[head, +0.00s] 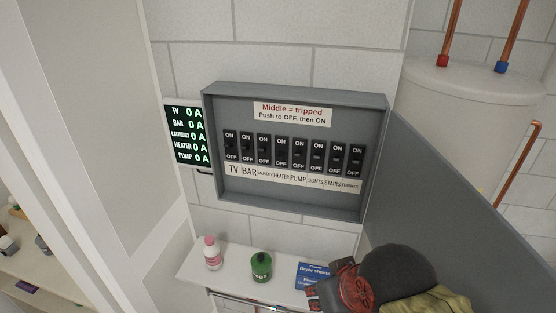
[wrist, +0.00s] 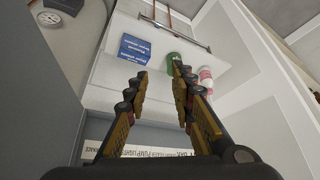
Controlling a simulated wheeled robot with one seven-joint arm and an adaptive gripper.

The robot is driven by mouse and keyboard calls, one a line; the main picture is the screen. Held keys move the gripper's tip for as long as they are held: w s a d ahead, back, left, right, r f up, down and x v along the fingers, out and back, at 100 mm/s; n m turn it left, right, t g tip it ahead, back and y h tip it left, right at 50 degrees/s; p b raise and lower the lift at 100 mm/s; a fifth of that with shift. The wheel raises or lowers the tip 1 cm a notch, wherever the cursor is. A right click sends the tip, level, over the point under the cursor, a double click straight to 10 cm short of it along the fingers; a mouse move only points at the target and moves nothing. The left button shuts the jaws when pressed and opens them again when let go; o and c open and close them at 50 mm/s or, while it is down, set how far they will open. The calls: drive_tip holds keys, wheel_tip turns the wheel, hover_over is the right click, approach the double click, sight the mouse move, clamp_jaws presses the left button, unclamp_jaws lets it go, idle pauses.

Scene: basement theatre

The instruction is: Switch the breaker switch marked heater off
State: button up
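The grey breaker box (head: 212,140) is on the block wall in the head view, its door swung open to the right. A row of black switches carries ON above and OFF below. The heater switch (head: 281,150) is fourth from the left, above HEATER on the label strip (head: 290,177); its lever position is too small to tell. My gripper (wrist: 158,72) is open and empty in the wrist view, with the label strip (wrist: 140,153) upside down below its fingers. In the head view my arm is at the lower right, below the box. The switches are hidden in the wrist view.
A display (head: 187,134) left of the box reads 0 A on every line, heater included. Below stands a white shelf (head: 235,262) with a pink-white bottle (head: 212,253), green container (head: 261,266) and blue box (head: 312,275). The open door (head: 450,215) bounds the right side.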

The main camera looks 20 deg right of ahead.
drive_tip(key=shift+a+r+p, duration=0.3)
drive_tip(key=shift+a+p, duration=0.05)
drive_tip(key=shift+c, duration=1.2)
drive_tip(key=a+n+g+p, duration=0.1)
drive_tip(key=a+p, duration=0.1)
drive_tip(key=shift+a+f+y, duration=0.1)
drive_tip(key=shift+a+y, duration=0.2)
drive_tip(key=shift+a, duration=0.05)
drive_tip(key=shift+c, duration=1.3)
drive_tip(key=n+p, duration=0.1)
drive_tip(key=f+n+g+h+p, duration=0.1)
drive_tip(key=n+p, duration=0.1)
drive_tip(key=shift+w+a+f+p, duration=0.2)
drive_tip(key=shift+w+a+p, duration=0.1)
drive_tip(key=shift+w+a, duration=0.1)
clamp_jaws()
drive_tip(key=w+d+n+h+p, duration=0.3)
drive_tip(key=w+n+h+p, duration=0.3)
drive_tip(key=n, duration=0.4)
drive_tip(key=w+a+r+n+t, duration=0.2)
drive_tip(key=w+r+n+t, duration=0.2)
drive_tip(key=w+n, duration=0.4)
drive_tip(key=w+a+r+n+t, duration=0.3)
drive_tip(key=w+r+n+t, duration=0.1)
drive_tip(key=w+n, duration=0.4)
drive_tip(key=shift+r+t+h, duration=0.3)
drive_tip(key=shift+r, duration=0.25)
